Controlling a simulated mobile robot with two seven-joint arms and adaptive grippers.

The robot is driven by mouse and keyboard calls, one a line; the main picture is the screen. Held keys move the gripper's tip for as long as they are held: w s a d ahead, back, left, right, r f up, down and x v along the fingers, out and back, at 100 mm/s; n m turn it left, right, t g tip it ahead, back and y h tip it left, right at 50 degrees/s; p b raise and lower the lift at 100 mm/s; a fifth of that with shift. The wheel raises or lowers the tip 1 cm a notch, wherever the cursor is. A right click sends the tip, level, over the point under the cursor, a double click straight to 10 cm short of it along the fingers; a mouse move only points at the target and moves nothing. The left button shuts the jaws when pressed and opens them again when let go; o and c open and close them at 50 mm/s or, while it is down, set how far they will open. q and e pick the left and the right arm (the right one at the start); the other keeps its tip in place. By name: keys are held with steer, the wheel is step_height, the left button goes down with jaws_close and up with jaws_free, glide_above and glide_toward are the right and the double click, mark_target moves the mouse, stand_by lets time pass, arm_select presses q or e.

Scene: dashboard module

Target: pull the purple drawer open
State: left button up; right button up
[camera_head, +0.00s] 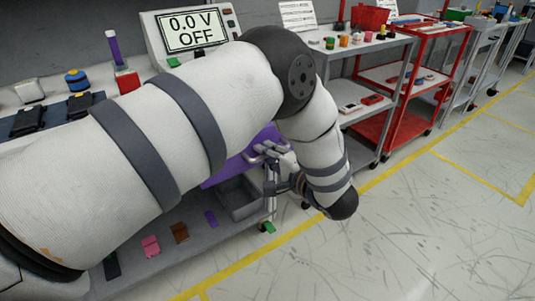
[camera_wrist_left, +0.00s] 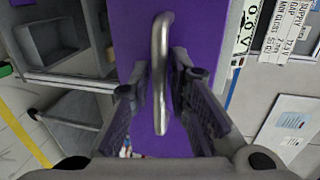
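The purple drawer (camera_head: 228,170) is under the bench top in the head view, partly hidden by my left arm. Its purple front (camera_wrist_left: 130,28) fills the middle of the left wrist view. A grey metal bar handle (camera_wrist_left: 161,75) stands out from that front; it also shows in the head view (camera_head: 268,150). My left gripper (camera_wrist_left: 160,68) is open, with one finger on each side of the handle and small gaps visible. In the head view the left gripper (camera_head: 277,170) is at the handle, partly hidden by its own arm. My right gripper is not in view.
A display reading 0.0 V OFF (camera_head: 194,30) stands on the bench. A grey open bin (camera_head: 240,202) sits below the drawer. The lower shelf (camera_head: 205,240) holds small coloured pieces. A red cart (camera_head: 408,80) stands farther right. The floor at right (camera_head: 430,230) is clear.

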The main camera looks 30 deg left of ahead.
arm_select(q)
steer(key=v, duration=1.2)
